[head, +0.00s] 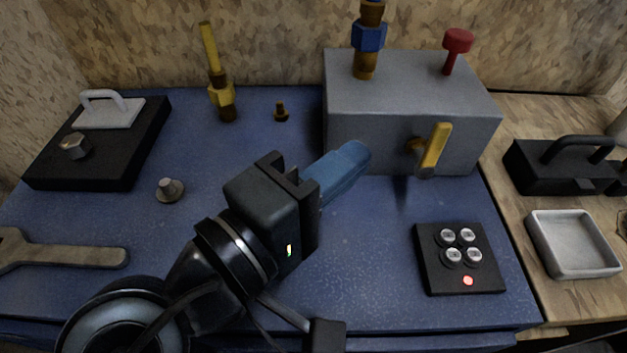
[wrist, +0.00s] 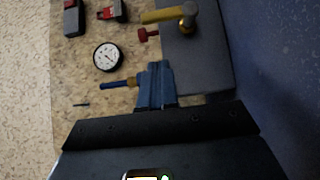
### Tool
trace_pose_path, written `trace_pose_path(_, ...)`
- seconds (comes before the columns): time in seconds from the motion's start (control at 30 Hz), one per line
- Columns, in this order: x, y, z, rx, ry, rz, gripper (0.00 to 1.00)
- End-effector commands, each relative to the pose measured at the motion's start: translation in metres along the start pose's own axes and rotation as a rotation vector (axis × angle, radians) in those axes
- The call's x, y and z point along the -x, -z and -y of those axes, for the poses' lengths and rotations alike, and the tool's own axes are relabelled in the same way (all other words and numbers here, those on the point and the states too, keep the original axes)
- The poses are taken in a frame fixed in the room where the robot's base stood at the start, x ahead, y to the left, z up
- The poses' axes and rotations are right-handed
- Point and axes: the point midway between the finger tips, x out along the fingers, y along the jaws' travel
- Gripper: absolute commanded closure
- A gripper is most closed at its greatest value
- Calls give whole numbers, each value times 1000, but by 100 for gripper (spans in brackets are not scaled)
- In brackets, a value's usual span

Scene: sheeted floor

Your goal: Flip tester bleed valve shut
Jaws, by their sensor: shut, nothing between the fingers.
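The tester is a grey box (head: 358,112) at the back of the blue mat in the head view. A valve with a yellow lever (head: 436,146) sits on its front face, the lever standing steep and leaning a little. The lever also shows at the top of the wrist view (wrist: 165,15), with the grey box (wrist: 207,62) beside it. My gripper (head: 358,158) has its blue fingers closed together and empty, left of the lever and apart from it, in front of the box. The closed fingers (wrist: 155,72) also show in the wrist view.
A blue and brass fitting (head: 368,38) and a red knob (head: 458,40) rise from the box top. A black button pad (head: 459,277) lies in front. A round gauge (wrist: 108,57) shows behind.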

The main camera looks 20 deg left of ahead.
Motion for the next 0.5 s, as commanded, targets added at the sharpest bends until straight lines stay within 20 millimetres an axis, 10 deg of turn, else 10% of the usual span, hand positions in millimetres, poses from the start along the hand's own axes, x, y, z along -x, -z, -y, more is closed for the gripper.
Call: trace_pose_path(0.5,-59,-27,0,0,1,0,100)
